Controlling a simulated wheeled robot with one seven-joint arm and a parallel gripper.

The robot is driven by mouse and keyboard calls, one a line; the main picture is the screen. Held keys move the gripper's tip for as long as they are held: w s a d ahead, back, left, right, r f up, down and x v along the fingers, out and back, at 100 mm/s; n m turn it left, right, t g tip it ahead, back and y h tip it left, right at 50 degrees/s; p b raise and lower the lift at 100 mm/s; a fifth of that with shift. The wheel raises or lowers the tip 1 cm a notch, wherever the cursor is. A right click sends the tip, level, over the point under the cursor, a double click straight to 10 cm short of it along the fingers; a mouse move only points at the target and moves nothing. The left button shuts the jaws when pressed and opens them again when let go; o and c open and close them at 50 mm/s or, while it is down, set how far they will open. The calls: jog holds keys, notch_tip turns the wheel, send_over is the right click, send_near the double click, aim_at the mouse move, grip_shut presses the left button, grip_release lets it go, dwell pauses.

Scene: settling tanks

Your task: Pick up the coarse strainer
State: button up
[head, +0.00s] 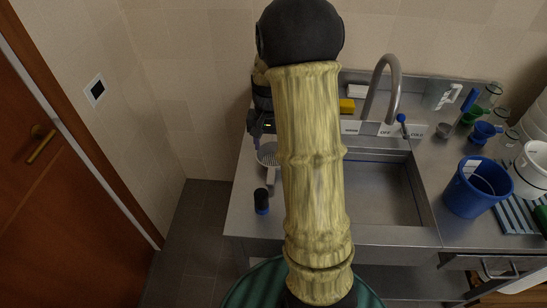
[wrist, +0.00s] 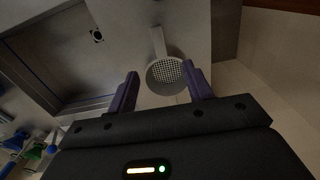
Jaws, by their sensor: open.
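The coarse strainer (head: 267,155) is pale grey with a round perforated bowl. It lies on the steel counter left of the sink, its handle pointing toward the front edge. In the wrist view the strainer (wrist: 166,73) shows its bowl between and just beyond my fingertips, handle pointing up the picture. My gripper (wrist: 162,72) is open, with two purple fingers either side of the bowl and nothing held. In the head view my gripper (head: 258,128) is at the bowl's far side, partly hidden by my arm. I cannot tell how high the fingertips are above the counter.
A dark blue cylinder (head: 262,201) stands on the counter in front of the strainer. The sink (head: 385,190) with a tall faucet (head: 394,85) is to the right. A blue bucket (head: 470,197) and several vessels stand further right. A wall rises behind.

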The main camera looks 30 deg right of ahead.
aim_at(270, 177)
notch_tip(270, 177, down, 12)
jog(key=p, duration=0.3)
dwell(0.4)
jog(key=shift+s+f+p, duration=0.1)
jog(key=shift+f+p, duration=0.3)
jog(key=shift+f, duration=0.1)
jog(key=shift+d+f+p, duration=0.1)
jog(key=shift+f+p, duration=0.75)
jog(key=shift+f, duration=1.25)
grip_shut()
